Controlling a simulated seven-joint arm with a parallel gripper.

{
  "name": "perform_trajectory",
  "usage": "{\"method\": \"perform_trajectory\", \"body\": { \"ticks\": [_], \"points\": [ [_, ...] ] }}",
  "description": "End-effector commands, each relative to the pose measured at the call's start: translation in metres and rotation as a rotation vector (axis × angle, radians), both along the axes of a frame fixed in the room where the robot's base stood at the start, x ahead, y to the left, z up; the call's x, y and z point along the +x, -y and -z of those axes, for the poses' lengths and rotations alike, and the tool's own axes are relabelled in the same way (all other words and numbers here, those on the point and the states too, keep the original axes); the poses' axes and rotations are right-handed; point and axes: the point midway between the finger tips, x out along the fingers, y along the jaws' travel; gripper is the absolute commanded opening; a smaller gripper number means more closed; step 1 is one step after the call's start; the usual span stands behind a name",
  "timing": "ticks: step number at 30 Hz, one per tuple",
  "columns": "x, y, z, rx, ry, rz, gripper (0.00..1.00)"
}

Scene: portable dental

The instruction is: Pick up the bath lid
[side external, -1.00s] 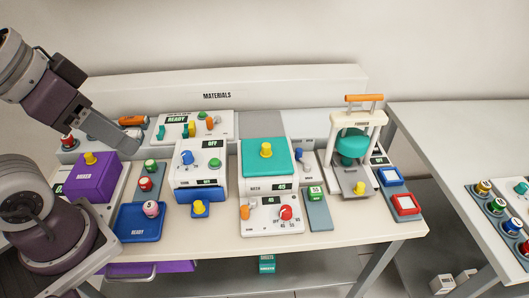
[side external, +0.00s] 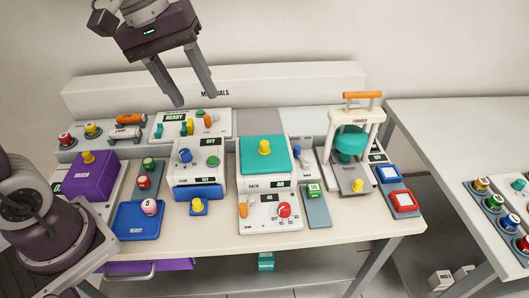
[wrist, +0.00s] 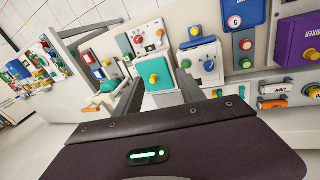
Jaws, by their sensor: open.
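The bath lid (side external: 256,154) is a teal square plate with a yellow knob (side external: 264,147) on top. It sits on the white bath unit (side external: 263,185) at the middle of the bench. In the wrist view the teal lid (wrist: 153,75) shows upside down, just beyond the fingers, with its yellow knob toward me. My gripper (side external: 197,100) is open and empty, high above the back of the bench, up and left of the lid. It also shows in the wrist view (wrist: 160,93). Nothing hides the lid in the side view.
A white press (side external: 352,125) with an orange handle stands right of the lid. A white and blue unit (side external: 198,175) stands left of it, and a control panel (side external: 272,211) in front. A purple box (side external: 90,180) is at the far left. The air above the lid is clear.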

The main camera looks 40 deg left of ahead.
Motion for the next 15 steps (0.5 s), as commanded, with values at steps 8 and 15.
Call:
{"method": "perform_trajectory", "body": {
  "ticks": [8, 15],
  "points": [
    [0.143, -0.012, 0.109, -0.262, -0.371, -0.643, 0.47],
    [0.169, -0.014, 0.157, -0.311, -0.469, -0.817, 0.47]
  ]
}}
